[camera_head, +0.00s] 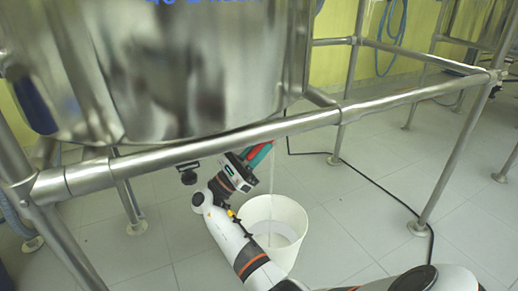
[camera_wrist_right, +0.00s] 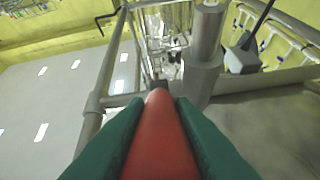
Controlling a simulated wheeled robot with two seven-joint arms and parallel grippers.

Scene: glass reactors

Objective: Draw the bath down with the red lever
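The red lever (camera_wrist_right: 160,130) fills the middle of the right wrist view, with a green finger pressed along each side. My right gripper (camera_wrist_right: 160,118) is shut on it. In the head view the same gripper (camera_head: 254,156) is under the steel vessel (camera_head: 190,70), with a bit of the red lever (camera_head: 260,154) showing between the fingers. A thin pale stream (camera_head: 271,185) runs down beside the gripper into a white bucket (camera_head: 254,211) on the floor. The valve body is mostly hidden. My left gripper is not in view.
A steel pipe frame (camera_head: 230,140) crosses in front of the vessel, its legs standing on the tiled floor. A black cable (camera_head: 385,190) lies on the floor to the right of the bucket. Open floor (camera_head: 335,235) shows to the bucket's right.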

